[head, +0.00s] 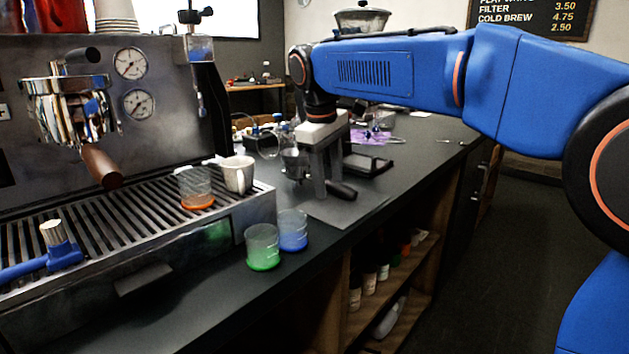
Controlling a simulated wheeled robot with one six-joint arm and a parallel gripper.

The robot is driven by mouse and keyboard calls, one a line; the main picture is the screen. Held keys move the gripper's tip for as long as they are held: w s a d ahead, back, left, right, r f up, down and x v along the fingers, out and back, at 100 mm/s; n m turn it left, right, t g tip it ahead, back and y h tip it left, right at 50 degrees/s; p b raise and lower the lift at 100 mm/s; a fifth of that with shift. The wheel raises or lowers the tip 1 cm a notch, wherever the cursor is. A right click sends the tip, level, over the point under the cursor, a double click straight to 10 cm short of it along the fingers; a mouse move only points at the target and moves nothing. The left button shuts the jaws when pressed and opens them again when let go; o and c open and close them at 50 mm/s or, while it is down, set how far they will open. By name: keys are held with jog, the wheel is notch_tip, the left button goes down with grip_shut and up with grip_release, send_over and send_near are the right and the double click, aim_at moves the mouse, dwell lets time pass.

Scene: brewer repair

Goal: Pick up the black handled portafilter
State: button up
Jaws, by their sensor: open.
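The black handled portafilter lies on a grey mat (350,212) on the dark counter. Its metal basket (293,163) shows to the left of my gripper, and its black handle (342,190) points to the right and toward the camera. My gripper (326,188) points down over the portafilter, open, with its fingers around the neck between basket and handle. The fingers hide part of the neck. I cannot tell whether either finger touches it.
An espresso machine with a brown-handled portafilter (102,167) stands at left. Its drip tray holds an orange-based glass (195,188), a white cup (237,174) and a blue-handled tool (60,250). Green (262,248) and blue (293,230) glasses stand near the counter's front edge.

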grip_shut()
jog(key=shift+r, duration=0.15)
